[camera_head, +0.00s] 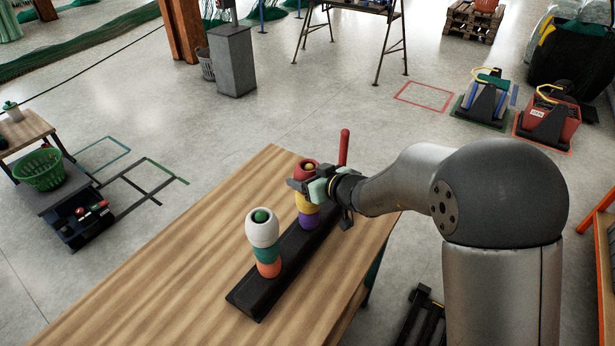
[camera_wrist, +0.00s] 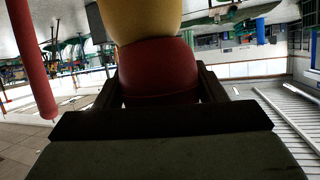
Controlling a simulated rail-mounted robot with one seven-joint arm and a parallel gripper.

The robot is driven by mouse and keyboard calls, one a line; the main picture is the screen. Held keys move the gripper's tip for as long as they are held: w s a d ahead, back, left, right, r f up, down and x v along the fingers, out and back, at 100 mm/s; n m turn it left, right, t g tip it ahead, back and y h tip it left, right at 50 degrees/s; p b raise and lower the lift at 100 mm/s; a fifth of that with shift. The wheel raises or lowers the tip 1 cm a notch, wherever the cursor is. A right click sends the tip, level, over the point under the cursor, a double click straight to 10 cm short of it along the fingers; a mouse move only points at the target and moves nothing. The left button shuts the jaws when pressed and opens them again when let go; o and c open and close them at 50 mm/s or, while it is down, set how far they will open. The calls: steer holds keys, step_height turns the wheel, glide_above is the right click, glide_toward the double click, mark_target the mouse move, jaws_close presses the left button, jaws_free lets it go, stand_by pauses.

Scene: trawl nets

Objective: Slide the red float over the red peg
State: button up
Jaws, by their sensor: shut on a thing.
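The red float (camera_head: 299,171) is the top one on the middle peg, whose yellow tip (camera_head: 309,166) shows through it. Below it are a yellow float (camera_head: 307,203) and a purple float (camera_head: 308,220). My gripper (camera_head: 309,184) is shut on the red float. In the wrist view the red float (camera_wrist: 158,70) sits between the fingers, against the yellow float (camera_wrist: 145,18). The red peg (camera_head: 344,148) stands bare and upright just behind and right of my gripper; it also shows at the left of the wrist view (camera_wrist: 33,62).
The pegs stand on a long black base (camera_head: 262,292) on a wooden table (camera_head: 190,265). The near green-tipped peg (camera_head: 261,215) carries white (camera_head: 262,231), teal (camera_head: 266,254) and orange (camera_head: 269,269) floats. The table's left side is clear.

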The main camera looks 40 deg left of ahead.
steer(key=shift+r, duration=0.15)
steer(key=shift+w+r, duration=0.15)
steer(key=shift+r, duration=2.15)
steer(key=shift+w+r, duration=0.1)
steer(key=shift+r, duration=2.2)
